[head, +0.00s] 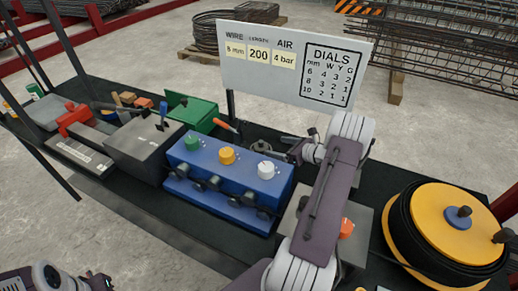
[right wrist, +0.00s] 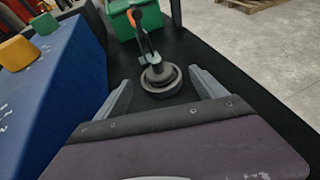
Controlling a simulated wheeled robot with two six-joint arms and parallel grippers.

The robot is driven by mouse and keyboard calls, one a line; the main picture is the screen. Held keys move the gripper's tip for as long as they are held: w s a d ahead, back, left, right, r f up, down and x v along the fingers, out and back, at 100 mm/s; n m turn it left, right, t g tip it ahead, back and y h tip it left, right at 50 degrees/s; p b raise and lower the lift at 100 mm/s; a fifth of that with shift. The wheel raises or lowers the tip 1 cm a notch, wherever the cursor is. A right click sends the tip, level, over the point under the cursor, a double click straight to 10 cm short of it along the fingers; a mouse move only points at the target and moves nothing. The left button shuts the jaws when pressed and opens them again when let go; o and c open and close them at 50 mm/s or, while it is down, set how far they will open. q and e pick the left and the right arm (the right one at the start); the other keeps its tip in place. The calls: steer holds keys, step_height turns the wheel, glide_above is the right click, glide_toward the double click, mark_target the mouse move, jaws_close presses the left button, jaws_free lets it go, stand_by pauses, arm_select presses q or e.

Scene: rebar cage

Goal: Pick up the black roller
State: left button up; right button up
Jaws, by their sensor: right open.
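The black roller (right wrist: 161,80) is a dark, round, stepped piece lying on the black bench top. In the right wrist view it sits between the spread fingers of my right gripper (right wrist: 160,96), with a gap on each side. In the head view the roller (head: 262,147) shows small behind the blue dial box, and the right gripper (head: 287,149) is just beside it, its fingers partly hidden by my wrist. The right gripper is open and empty. Only part of my left arm shows at the bottom left of the head view; its fingers are not visible.
An orange-handled tool (right wrist: 140,35) lies close behind the roller, near a green box (right wrist: 130,18). The blue dial box (head: 228,178) stands close on the left. A white sign (head: 290,62) rises behind. A yellow-and-black reel (head: 448,228) is at the right.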

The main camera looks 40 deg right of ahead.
mark_target(263, 145)
steer(key=x, duration=0.4)
steer(key=p+x, duration=0.1)
steer(key=x, duration=0.3)
steer(key=shift+s+a, duration=0.1)
steer(key=shift+a, duration=0.15)
jaws_close()
step_height(263, 145, up, 10)
